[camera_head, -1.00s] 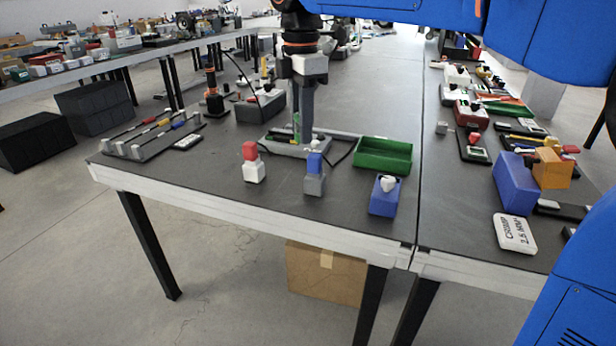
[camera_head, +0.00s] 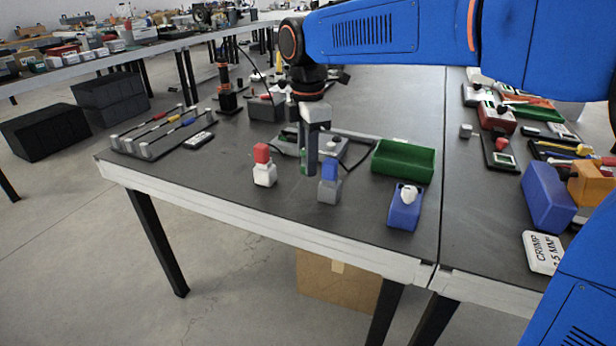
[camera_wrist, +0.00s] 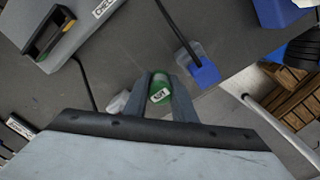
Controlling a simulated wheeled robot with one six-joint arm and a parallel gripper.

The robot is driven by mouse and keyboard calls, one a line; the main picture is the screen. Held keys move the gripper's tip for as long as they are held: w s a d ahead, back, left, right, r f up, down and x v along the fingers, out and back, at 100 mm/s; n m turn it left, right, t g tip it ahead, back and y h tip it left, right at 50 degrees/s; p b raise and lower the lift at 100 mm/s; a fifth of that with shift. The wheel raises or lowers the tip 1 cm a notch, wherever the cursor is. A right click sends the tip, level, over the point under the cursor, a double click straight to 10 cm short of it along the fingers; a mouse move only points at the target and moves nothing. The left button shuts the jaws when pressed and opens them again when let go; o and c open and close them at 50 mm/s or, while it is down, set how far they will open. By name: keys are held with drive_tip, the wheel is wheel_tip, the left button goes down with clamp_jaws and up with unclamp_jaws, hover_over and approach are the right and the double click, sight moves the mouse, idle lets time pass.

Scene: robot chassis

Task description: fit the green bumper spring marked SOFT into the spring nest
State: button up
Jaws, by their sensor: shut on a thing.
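My gripper (camera_head: 312,165) points down over the front part of the dark bench. In the wrist view its two fingers (camera_wrist: 160,95) are shut on a green cylindrical piece, the bumper spring (camera_wrist: 160,83), with a white label whose lettering is only partly readable. The fingers hang between a white bottle with a red cap (camera_head: 264,170) and a grey bottle with a blue cap (camera_head: 329,182). A grey tray (camera_head: 350,152) lies behind the gripper, partly hidden. I cannot make out the spring nest for certain.
A green bin (camera_head: 403,161) and a blue holder with a white piece (camera_head: 405,208) stand to the right. A rack of rods (camera_head: 155,132) lies to the left. The right bench holds a blue box (camera_head: 548,195) and a label block (camera_head: 543,252). The bench's front left is clear.

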sight(308, 190)
drive_tip(key=shift+f, duration=2.45)
drive_tip(key=shift+f, duration=0.15)
drive_tip(key=o, duration=1.1)
drive_tip(key=shift+c, duration=0.2)
